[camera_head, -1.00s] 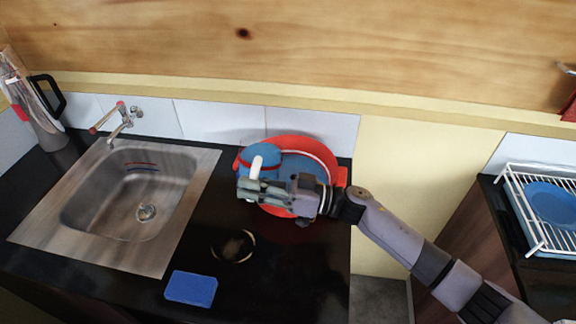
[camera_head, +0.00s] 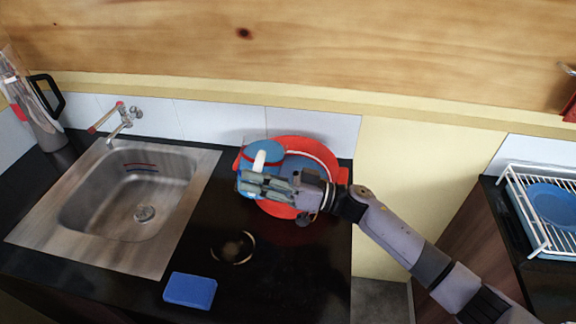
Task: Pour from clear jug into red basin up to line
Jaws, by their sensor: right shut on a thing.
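The red basin (camera_head: 326,152) stands on the black counter against the tiled wall. Blue liquid shows inside it, with a pale curved line along its inner wall above the liquid. The clear jug (camera_head: 265,149) shows blue contents and a white handle; it is at the basin's left side, overlapping the rim in the picture. My right gripper (camera_head: 252,184) reaches across the basin's front and is shut on the jug by its handle. The fingers hide much of the jug's lower part and part of the basin. I cannot tell whether liquid is flowing. My left gripper is not in view.
A steel sink (camera_head: 118,195) with a tap (camera_head: 122,120) lies to the left. A kettle-like jug with a black handle (camera_head: 42,110) stands at the far left. A blue sponge (camera_head: 190,290) lies at the front. A white dish rack (camera_head: 535,215) stands at the right, across a gap.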

